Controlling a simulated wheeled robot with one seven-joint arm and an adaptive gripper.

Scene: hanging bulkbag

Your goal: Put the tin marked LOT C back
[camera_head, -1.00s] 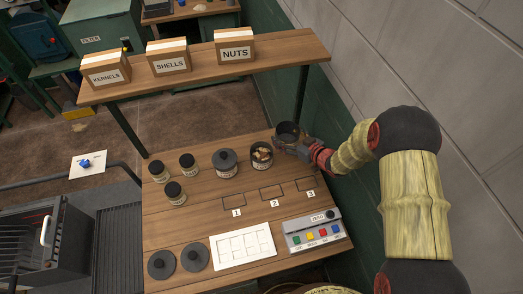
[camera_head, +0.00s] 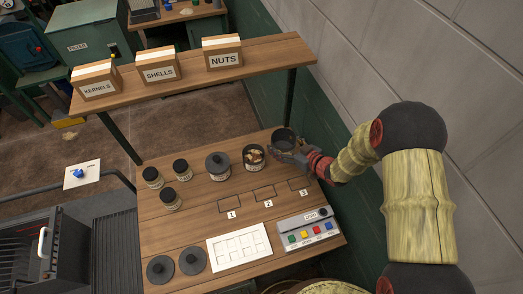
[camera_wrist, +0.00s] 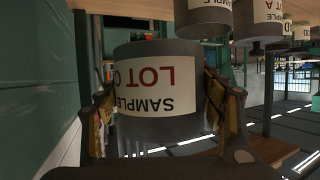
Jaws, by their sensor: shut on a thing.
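My gripper (camera_head: 285,149) is shut on the LOT C tin (camera_head: 284,137), a dark grey tin with its open top up, at the back right of the bench. In the wrist view the tin (camera_wrist: 157,95) sits between both fingers, its white label with red "LOT C" upside down in the picture. The head view does not clearly show whether its base touches the bench. Just left of it stands an open tin (camera_head: 254,157) with pale pieces inside. Left of that stands a lidded tin (camera_head: 218,167). The LOT A label (camera_wrist: 268,12) shows on a farther tin in the wrist view.
The bench (camera_head: 190,228) also holds small dark-lidded jars (camera_head: 170,199), two loose lids (camera_head: 160,269), a white grid tray (camera_head: 239,246), a button scale (camera_head: 309,232) and marked spots 1 (camera_head: 229,205), 2, 3, which are empty. A shelf with boxes (camera_head: 223,54) runs behind. A wall is close right.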

